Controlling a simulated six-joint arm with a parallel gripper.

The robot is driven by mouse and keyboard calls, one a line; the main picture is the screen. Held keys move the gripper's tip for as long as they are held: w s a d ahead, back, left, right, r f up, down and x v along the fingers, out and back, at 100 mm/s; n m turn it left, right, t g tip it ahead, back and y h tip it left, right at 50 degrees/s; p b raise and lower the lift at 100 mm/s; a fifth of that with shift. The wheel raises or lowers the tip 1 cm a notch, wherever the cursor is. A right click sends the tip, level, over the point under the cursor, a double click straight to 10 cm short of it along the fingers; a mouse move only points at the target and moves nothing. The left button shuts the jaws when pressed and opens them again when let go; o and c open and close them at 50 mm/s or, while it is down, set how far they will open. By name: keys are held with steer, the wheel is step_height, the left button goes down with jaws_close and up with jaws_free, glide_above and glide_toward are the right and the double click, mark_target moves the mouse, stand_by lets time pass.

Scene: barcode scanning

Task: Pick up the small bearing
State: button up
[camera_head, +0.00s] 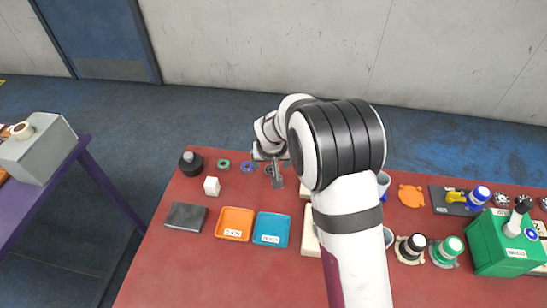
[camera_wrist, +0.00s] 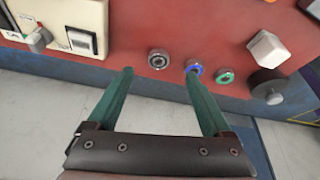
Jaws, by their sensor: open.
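Three small ring-shaped parts lie in a row on the red table. A grey bearing (camera_wrist: 159,58) shows in the wrist view, with a blue ring (camera_wrist: 194,68) and a green ring (camera_wrist: 226,76) to its right. Which one the task calls small is not clear from size alone. My gripper (camera_wrist: 159,74) is open and empty, and in this view the grey bearing appears just beyond the gap between its fingertips. The right fingertip appears close to the blue ring. In the head view my gripper (camera_head: 277,181) partly hides the grey bearing (camera_head: 268,169), beside the blue ring (camera_head: 247,167) and green ring (camera_head: 223,164).
A white cube (camera_head: 211,186) and a black round part (camera_head: 191,162) are left of the rings. A dark block (camera_head: 186,217), orange tray (camera_head: 235,224) and blue tray (camera_head: 271,230) lie nearer. A beige device with a switch (camera_wrist: 82,40) stands left in the wrist view.

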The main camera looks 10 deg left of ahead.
mark_target(271, 170)
steer(key=x, duration=0.4)
steer(key=w+x, duration=0.1)
steer(key=x, duration=0.3)
steer(key=shift+w, duration=0.1)
jaws_close()
